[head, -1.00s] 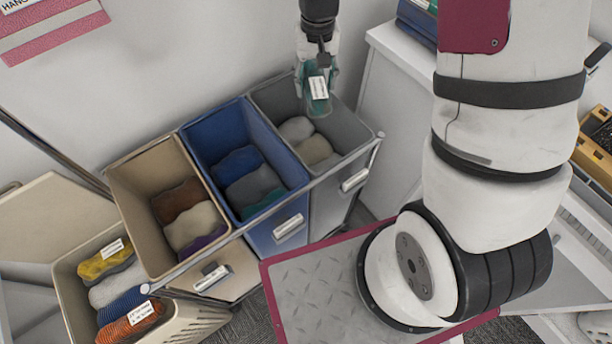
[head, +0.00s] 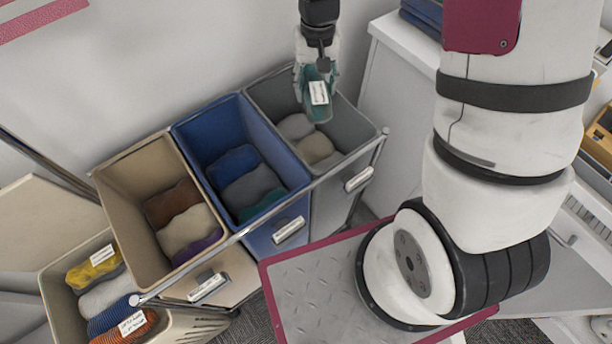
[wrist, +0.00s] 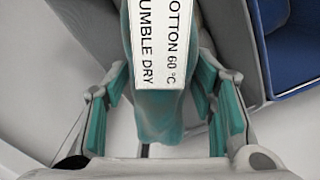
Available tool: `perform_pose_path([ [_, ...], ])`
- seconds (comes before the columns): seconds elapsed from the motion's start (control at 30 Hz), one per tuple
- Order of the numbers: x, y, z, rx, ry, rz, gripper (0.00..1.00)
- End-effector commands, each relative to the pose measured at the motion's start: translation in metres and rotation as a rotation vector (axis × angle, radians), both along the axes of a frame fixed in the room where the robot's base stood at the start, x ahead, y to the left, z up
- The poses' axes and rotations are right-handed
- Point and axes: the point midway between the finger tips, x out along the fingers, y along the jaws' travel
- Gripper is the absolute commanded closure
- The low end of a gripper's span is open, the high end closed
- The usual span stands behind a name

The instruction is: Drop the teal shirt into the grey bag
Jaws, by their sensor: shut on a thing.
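The teal shirt (head: 318,108) is a small folded bundle with a white care label. It hangs from my gripper (head: 317,78) over the back part of the grey bag (head: 364,140), the rightmost of three open bags. In the wrist view the shirt (wrist: 160,118) sits between the two teal-padded fingers (wrist: 163,110), its label reading cotton 60 °C, tumble dry. My gripper is shut on the shirt. The grey bag holds several pale grey and beige folded pieces (head: 312,146). How far the shirt's lower end is from them is unclear.
The blue bag (head: 290,232) and the beige bag (head: 125,215) stand left of the grey one, in a metal-railed frame. A basket (head: 175,322) with several labelled clothes is at the lower left. A white cabinet (head: 385,85) stands close on the right. A wall is behind.

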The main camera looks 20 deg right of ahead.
Motion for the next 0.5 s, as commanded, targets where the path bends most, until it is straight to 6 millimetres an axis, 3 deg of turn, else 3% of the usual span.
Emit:
perform_pose_path([
  [0.13,-0.0001,0.0,0.0007,0.0,-0.001,0.0,0.82],
  [0.17,-0.0001,0.0,0.0007,0.0,-0.001,0.0,0.47],
  [0.27,-0.0001,0.0001,0.0007,0.0,-0.001,0.0,0.25],
  [0.5,-0.0001,0.0001,0.0007,0.0,0.0,0.0,0.25],
])
